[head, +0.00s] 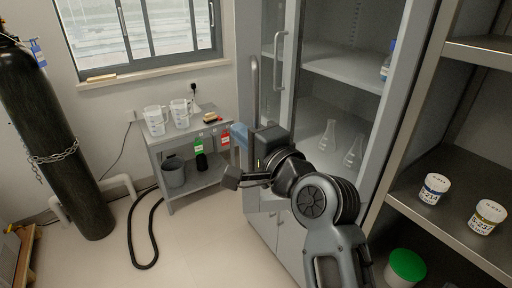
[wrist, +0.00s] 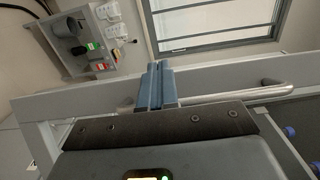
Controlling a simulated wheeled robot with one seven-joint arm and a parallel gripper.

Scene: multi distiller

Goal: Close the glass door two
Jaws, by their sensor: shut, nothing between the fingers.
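The glass-door cabinet (head: 345,75) fills the middle right of the head view, with shelves and flasks inside. A pale-framed door panel (head: 247,30) stands at its left side, apparently swung outward; I cannot tell which door is number two. One vertical handle (head: 254,80) rises just behind my gripper, and another handle (head: 280,48) is a little to its right. My gripper (head: 239,136) is at the door's left edge, its blue fingers together and empty. In the wrist view the blue fingers (wrist: 157,84) lie over the door frame, left of a metal handle bar (wrist: 245,93). Contact is unclear.
A grey side table (head: 190,140) with beakers and bottles stands left of the door. A gas cylinder (head: 60,140) is at the far left, and a black hose (head: 133,235) lies on the floor. An open shelf (head: 450,215) with labelled jars is at the right.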

